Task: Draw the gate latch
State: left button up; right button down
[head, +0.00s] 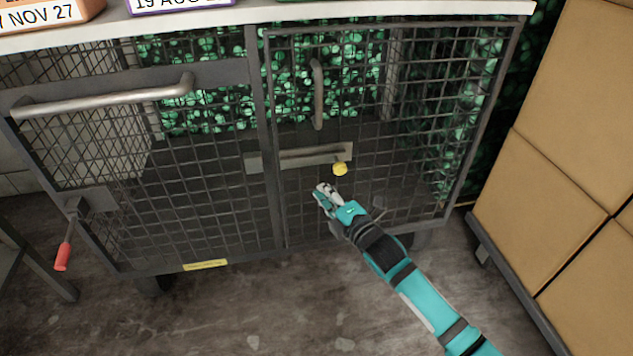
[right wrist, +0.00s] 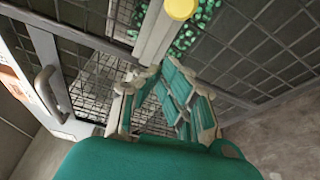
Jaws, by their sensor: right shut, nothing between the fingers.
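The gate latch is a grey sliding bar (head: 310,157) with a yellow knob (head: 340,169) at its right end. It lies across the upright frame between the two mesh gates, partly inside a bracket (head: 254,162). In the right wrist view the yellow knob (right wrist: 181,9) shows at the top edge, cut off by the picture. My right gripper (head: 321,191) is just below and left of the knob, apart from it. It is shut and empty; its fingers show in the right wrist view (right wrist: 160,72). My left gripper is not in view.
The right mesh gate has an upright handle (head: 318,95); the left one has a level handle (head: 105,97). A red-gripped lever (head: 62,257) hangs at the lower left. Stacked cardboard boxes (head: 545,190) stand at the right. The floor (head: 290,310) before the cage is open.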

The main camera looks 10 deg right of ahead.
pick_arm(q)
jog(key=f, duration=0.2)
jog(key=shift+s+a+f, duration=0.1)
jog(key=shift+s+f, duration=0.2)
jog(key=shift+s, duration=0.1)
pick_arm(e)
jog(key=v, duration=0.5)
jog(key=shift+s+a+r, duration=0.1)
jog(key=shift+a, duration=0.05)
